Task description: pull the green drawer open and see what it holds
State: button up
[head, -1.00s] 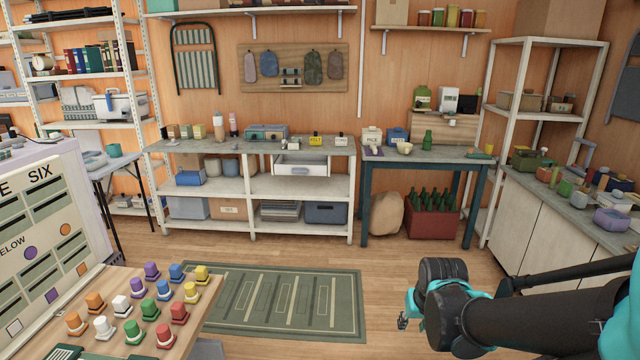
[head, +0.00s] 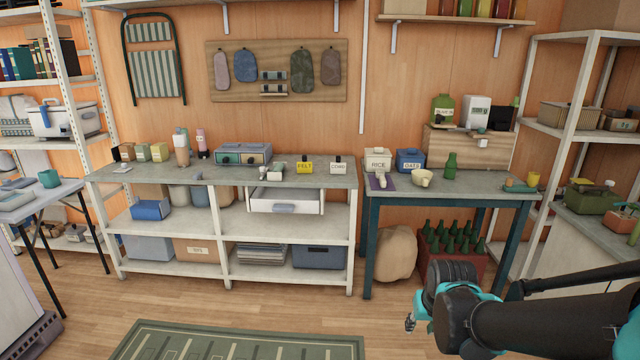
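A small grey-green drawer unit (head: 243,155) stands on the workbench (head: 140,178) at the back. Its front has two parts side by side, each with a small dark knob; both look shut. The left part looks greener, but the colours are hard to tell apart at this size. A white drawer (head: 285,202) with a grey handle hangs under the bench top. My gripper (head: 411,323) is at the lower right, low and in front of the bench, far from the drawer unit. Only its small tip shows past my arm, so its opening is unclear.
FELT (head: 305,167) and CORD (head: 338,166) boxes stand right of the drawer unit. A teal-legged table (head: 468,183) holds RICE and OATS containers. A red crate of bottles (head: 455,268) and a sack (head: 396,254) sit below it. Floor near the green rug (head: 240,340) is clear.

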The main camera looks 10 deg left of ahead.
aim_at(221, 157)
jog(key=i+u, duration=0.5)
jog(key=i, duration=0.2)
jog(key=i+l+u, duration=0.15)
jog(key=i+u, duration=0.3)
jog(key=i, duration=0.25)
jog(key=i+j+z, duration=0.1)
jog(key=i+j, duration=0.2)
jog(key=i, duration=0.25)
jog(key=i+j, duration=0.4)
jog(key=i+l+z, duration=0.05)
jog(key=i, duration=0.05)
